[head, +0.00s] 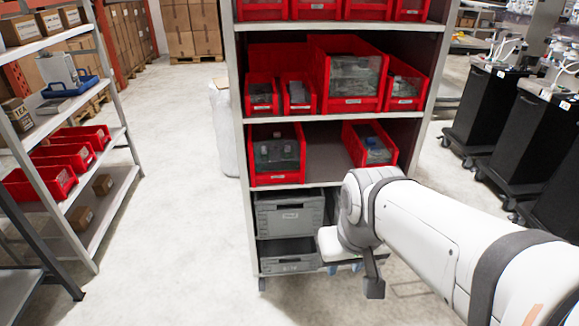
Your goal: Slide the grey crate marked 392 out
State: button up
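Two grey crates show low in the metal shelf unit. The upper grey crate (288,220) sits on the lower left, and the lower grey crate (288,262) is in the bay beneath it. Each has a small front label, too small to read, so I cannot tell which is marked 392. My gripper (346,267) is in front of the shelf, just right of the lower crate. My arm hides the shelf's lower right. Bluish fingertips show below the white gripper body, but their opening is unclear.
The shelf unit (240,130) holds several red bins (277,155) above the crates. A rack (110,190) with red bins stands at left, black carts (485,105) at right. A pale wrapped object (222,130) is beside the shelf. Floor (180,200) between rack and shelf is clear.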

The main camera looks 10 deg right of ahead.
aim_at(297, 212)
jog(key=i, duration=0.95)
jog(key=z, duration=0.05)
